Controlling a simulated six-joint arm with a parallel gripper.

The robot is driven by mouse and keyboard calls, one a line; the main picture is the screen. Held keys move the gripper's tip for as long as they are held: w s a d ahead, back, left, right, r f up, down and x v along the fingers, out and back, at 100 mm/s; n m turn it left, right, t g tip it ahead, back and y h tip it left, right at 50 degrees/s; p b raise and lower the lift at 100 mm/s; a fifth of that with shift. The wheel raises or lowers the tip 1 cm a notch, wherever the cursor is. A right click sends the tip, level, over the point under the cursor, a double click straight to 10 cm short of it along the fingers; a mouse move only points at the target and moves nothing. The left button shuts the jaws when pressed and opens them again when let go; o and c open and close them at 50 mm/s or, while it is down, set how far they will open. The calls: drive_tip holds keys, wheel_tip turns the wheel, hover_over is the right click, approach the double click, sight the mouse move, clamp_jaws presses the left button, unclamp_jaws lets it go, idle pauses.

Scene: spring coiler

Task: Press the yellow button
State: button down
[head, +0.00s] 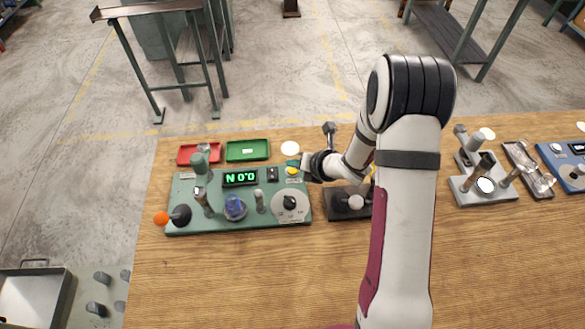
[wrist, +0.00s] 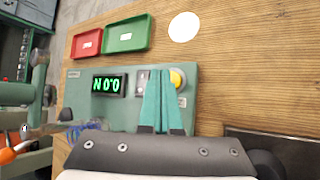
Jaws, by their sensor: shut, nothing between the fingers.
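The yellow button (head: 292,170) sits at the upper right of the green spring coiler panel (head: 183,220). In the wrist view the yellow button (wrist: 177,78) shows just right of my fingertips, partly hidden by the right finger. My gripper (head: 301,165) is at the panel's right end, close to the button in the head view. In the wrist view its teal fingers (wrist: 163,72) are together, with nothing held. I cannot tell whether a fingertip touches the button.
The panel has a green display (head: 240,178) reading "N 0'0", a dial (head: 290,204), an orange-tipped lever (head: 161,218) and several posts. Red (head: 198,152) and green (head: 247,150) trays lie behind it. A dark fixture (head: 345,204) stands to the right. The front table is clear.

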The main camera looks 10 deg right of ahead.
sight(295, 173)
drive_tip(key=shift+r, duration=0.15)
drive_tip(key=shift+r, duration=2.4)
drive_tip(key=s+d+r+m+g+h, duration=0.2)
drive_tip(key=s+d+r+m+h, duration=0.75)
drive_tip(key=m, duration=1.25)
drive_tip(key=s+a+r+m+g+y, duration=0.1)
drive_tip(key=s+a+m+g+y, duration=0.1)
drive_tip(key=s+m, duration=0.7)
drive_tip(key=s+a+r+m+g+y, duration=0.2)
drive_tip(key=s+a+m, duration=0.4)
drive_tip(key=s, duration=0.8)
drive_tip(key=m+g+y, duration=0.1)
drive_tip(key=m+y, duration=0.1)
drive_tip(key=shift+s+a+r+m+g, duration=0.15)
drive_tip(key=shift+s+a+m+g, duration=0.15)
drive_tip(key=shift+a+m, duration=0.1)
